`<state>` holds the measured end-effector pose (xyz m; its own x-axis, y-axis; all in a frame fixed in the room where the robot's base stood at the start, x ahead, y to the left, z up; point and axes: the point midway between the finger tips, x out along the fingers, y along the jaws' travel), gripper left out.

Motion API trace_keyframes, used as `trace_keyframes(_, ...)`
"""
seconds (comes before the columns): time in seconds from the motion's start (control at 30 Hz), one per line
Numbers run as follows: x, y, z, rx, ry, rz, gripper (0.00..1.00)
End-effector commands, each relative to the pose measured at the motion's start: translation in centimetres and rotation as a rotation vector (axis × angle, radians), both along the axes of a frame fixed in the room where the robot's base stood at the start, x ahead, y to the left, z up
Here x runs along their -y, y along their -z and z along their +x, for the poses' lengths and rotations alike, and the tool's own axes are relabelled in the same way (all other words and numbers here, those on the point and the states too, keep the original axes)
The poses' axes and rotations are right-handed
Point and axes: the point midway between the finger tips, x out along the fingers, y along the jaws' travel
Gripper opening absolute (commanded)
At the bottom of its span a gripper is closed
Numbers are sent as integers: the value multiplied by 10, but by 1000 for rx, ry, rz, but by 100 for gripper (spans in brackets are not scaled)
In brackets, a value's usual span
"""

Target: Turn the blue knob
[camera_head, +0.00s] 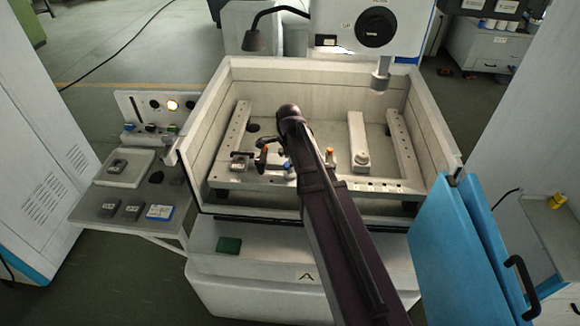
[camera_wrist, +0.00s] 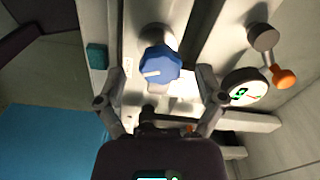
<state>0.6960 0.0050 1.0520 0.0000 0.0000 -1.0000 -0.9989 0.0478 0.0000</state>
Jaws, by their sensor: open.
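The blue knob (camera_wrist: 161,64) shows in the wrist view at upper centre, on a pale panel. It has a lobed edge and a white pointer mark that points left. My gripper (camera_wrist: 169,78) is open, with one finger to the left of the knob and one to the right. Gaps show between the fingers and the knob, and I see no contact. In the head view a small blue spot (camera_head: 288,168), likely the knob, shows inside the machine's tub, partly hidden by my arm.
A round dial with green marks (camera_wrist: 243,88) and an orange-tipped lever (camera_wrist: 284,76) sit right of the knob. A teal block (camera_wrist: 97,56) is at left. The tub wall (camera_head: 225,112) surrounds the work area. A blue door (camera_head: 450,240) stands open at right.

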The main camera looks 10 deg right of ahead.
Motion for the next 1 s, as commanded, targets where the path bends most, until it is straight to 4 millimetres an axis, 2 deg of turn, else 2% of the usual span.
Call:
trace_keyframes(0.47,0,4,0,0,0,0,88)
trace_keyframes(0.73,0,4,0,0,0,0,8)
trace_keyframes(1.0,0,4,-1,-2,-26,0,6)
